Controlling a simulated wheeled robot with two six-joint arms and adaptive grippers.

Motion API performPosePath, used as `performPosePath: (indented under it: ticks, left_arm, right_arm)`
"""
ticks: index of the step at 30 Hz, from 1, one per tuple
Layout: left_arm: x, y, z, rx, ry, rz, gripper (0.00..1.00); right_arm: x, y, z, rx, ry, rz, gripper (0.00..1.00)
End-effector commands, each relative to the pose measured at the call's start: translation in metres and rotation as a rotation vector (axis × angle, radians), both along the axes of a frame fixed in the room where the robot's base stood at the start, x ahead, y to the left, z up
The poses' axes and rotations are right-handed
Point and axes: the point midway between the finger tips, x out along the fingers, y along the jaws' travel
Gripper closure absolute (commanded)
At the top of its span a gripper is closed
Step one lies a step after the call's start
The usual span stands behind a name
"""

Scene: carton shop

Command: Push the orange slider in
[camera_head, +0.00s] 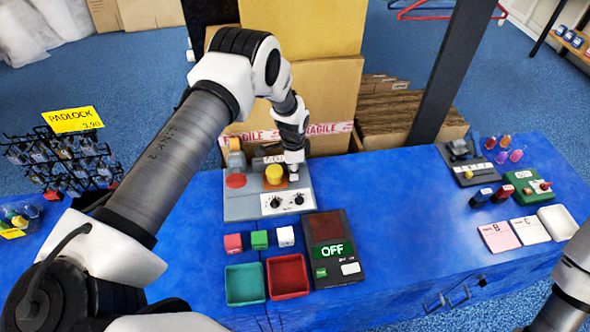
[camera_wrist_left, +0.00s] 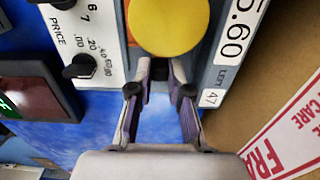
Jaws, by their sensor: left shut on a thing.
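The grey control panel (camera_head: 245,207) stands on the blue counter with a round yellow button (camera_head: 274,174), which also shows large in the left wrist view (camera_wrist_left: 168,22). An orange part (camera_wrist_left: 131,30) shows beside and under the button; I cannot tell for certain whether it is the slider. Another orange piece (camera_head: 235,146) stands at the panel's back left. My left gripper (camera_head: 293,176) is low over the panel's right side, beside the button. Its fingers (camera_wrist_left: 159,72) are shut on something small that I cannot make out. My right gripper is out of view.
Red, green and white cubes (camera_head: 259,240) lie in front of the panel, with a green tray (camera_head: 229,299) and red tray (camera_head: 305,293) nearer. A dark box with an OFF display (camera_head: 334,250) stands to their right. Cardboard cartons (camera_head: 330,85) rise behind the panel.

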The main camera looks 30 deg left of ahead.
Motion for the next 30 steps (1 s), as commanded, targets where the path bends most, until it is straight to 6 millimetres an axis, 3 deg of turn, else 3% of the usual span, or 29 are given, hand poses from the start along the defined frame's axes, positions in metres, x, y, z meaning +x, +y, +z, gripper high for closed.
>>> performPosePath:
  ticks: [12, 24, 25, 27, 30]
  left_arm:
    - [-0.059, 0.077, 0.001, -0.002, 0.002, 0.003, 1.0]
    - [-0.067, 0.087, -0.001, -0.001, 0.003, 0.0, 1.0]
    - [-0.067, 0.087, -0.001, -0.001, 0.003, 0.0, 0.75]
    - [-0.067, 0.087, -0.001, -0.001, 0.003, 0.0, 0.56]
    - [-0.066, 0.087, -0.001, 0.0, 0.002, 0.0, 0.56]
  right_arm:
    - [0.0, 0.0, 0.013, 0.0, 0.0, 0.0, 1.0]
    - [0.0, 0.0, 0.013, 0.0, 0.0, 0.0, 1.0]
    - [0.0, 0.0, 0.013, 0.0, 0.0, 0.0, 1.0]
    - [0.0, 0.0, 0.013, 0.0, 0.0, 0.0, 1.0]
    - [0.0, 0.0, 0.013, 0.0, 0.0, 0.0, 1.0]
